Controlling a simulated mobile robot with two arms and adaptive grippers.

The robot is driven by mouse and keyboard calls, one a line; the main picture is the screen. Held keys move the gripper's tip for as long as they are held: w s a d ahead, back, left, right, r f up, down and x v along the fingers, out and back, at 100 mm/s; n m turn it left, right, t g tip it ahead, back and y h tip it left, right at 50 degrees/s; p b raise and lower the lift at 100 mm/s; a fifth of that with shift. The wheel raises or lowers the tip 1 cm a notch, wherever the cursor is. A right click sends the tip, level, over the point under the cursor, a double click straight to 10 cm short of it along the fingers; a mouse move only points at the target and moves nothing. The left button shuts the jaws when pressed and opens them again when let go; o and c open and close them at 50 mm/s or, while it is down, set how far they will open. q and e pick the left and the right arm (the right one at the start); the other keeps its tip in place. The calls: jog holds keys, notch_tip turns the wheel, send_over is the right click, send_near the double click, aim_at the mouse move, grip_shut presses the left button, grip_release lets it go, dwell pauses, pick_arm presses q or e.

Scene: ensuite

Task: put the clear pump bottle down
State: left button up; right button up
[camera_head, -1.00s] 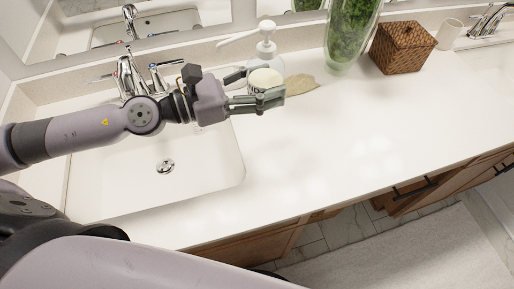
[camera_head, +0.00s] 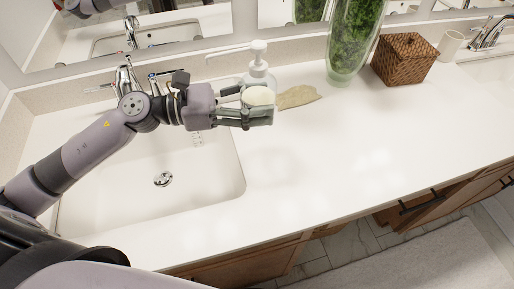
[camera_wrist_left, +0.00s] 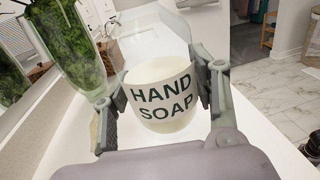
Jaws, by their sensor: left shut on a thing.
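The clear pump bottle (camera_head: 258,79) has a white pump head and pale contents. It stands about upright at the back of the white counter, just right of the sink. My left gripper (camera_head: 258,114) is shut around its lower body. In the left wrist view the bottle (camera_wrist_left: 162,98) shows its dark "HAND SOAP" lettering between the two fingers of the gripper (camera_wrist_left: 160,95); its pump does not show there. I cannot tell whether its base touches the counter. My right gripper is not in view.
A tan flat leaf-shaped piece (camera_head: 298,97) lies just right of the bottle. A glass vase with greenery (camera_head: 350,45) and a brown wicker box (camera_head: 403,58) stand farther right. The sink (camera_head: 190,165) is at left. The counter's middle and front (camera_head: 330,160) are clear.

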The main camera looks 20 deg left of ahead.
pick_arm(q)
notch_tip(320, 180, down, 14)
jog(key=shift+r, duration=0.1)
jog(key=shift+f, duration=0.2)
jog(key=shift+f, duration=0.2)
jog(key=o, duration=1.6)
jog(key=shift+o, duration=0.2)
jog(key=shift+r, duration=0.1)
